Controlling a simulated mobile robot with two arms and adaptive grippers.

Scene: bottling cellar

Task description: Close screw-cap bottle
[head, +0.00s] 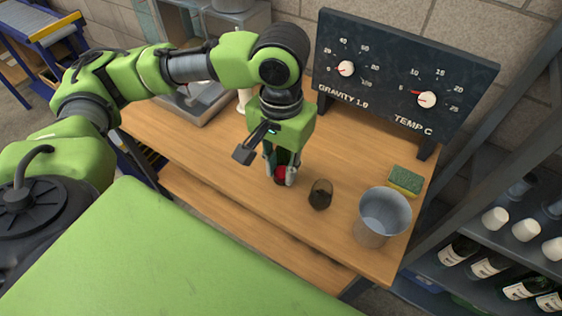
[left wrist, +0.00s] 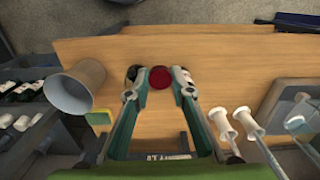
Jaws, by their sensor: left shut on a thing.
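My left gripper (head: 281,176) points down over the wooden bench, its fingertips closed around a red screw cap (head: 281,172). In the left wrist view the cap is a round red disc (left wrist: 159,78) between the fingertips (left wrist: 159,86). I cannot tell whether a bottle stands under the cap; the fingers and the cap hide that spot. A small dark brown glass vessel (head: 320,194) stands on the bench just right of the gripper, apart from it; in the left wrist view it is mostly hidden by a finger. My right gripper is out of view.
A grey metal bucket (head: 376,222) and a green-yellow sponge (head: 405,181) are at the bench's right end. A dark dial panel (head: 400,85) stands along the back. A bottle rack (head: 470,235) is beyond the right edge. The front bench strip is clear.

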